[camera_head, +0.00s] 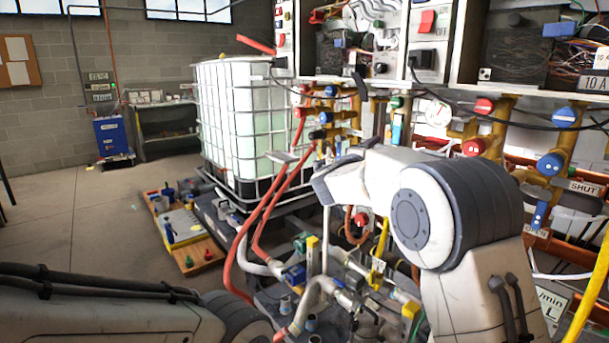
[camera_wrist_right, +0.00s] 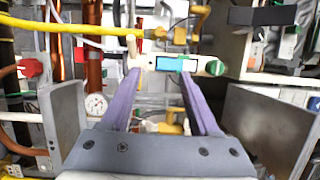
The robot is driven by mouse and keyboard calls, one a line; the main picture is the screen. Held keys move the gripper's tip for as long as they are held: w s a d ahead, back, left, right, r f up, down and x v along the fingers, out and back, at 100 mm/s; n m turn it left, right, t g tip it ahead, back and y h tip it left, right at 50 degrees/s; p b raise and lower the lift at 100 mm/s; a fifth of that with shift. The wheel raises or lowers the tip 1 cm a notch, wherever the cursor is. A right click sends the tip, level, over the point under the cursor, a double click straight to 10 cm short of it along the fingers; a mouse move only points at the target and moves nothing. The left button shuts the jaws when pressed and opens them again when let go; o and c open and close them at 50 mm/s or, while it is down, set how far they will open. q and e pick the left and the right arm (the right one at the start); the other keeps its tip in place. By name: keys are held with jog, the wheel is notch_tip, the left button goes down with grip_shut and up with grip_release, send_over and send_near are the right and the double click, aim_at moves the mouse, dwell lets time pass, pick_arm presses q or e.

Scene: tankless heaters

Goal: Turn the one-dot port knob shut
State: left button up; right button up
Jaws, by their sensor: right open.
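In the head view, red knobs (camera_head: 473,147) and blue knobs (camera_head: 550,165) sit on brass pipes under the right heater, near a SHUT label (camera_head: 583,187). In the right wrist view, my right gripper (camera_wrist_right: 160,72) is open and empty, its purple fingers spread apart. Past the fingertips is a pale bar with a teal panel (camera_wrist_right: 170,63) and a green knob (camera_wrist_right: 215,67). A red knob (camera_wrist_right: 32,68) is at the left. My left gripper is out of view.
A yellow hose (camera_wrist_right: 75,28) crosses the upper left of the wrist view, near a gauge (camera_wrist_right: 96,105). Grey panels (camera_wrist_right: 70,115) flank my right gripper. The head view shows a caged white tank (camera_head: 240,120), red hoses (camera_head: 262,215) and open floor (camera_head: 80,220) at left.

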jog(key=s+a+f+n+g+y, duration=0.1)
jog(key=s+f+n+g+y, duration=0.1)
jog(key=s+f+n+y, duration=0.45)
jog(key=s+a+f+n+g+y, duration=0.1)
jog(key=s+a+f+n+y, duration=0.15)
jog(key=f+n, duration=0.6)
jog(key=s+d+f+n+g, duration=0.1)
jog(key=s+f+n+g, duration=0.3)
jog(key=s, duration=0.5)
jog(key=s+d+f+n+g+y, duration=0.1)
jog(key=s+d+f+n+g, duration=0.1)
jog(key=s+f, duration=0.55)
jog(key=s+d+f+n+g, duration=0.1)
jog(key=s+f+n+g, duration=0.3)
jog(key=s, duration=0.7)
jog(key=s+a+r+n+g+y, duration=0.1)
jog(key=s+a+r+n, duration=0.2)
jog(key=s+a, duration=0.4)
jog(key=s+a+r+n+g, duration=0.1)
jog(key=s+a+r+n, duration=0.25)
jog(key=s+a, duration=0.25)
notch_tip(320, 180, up, 19)
jog(key=p, duration=1.9)
jog(key=shift+s, duration=0.4)
jog(key=shift+n, duration=0.25)
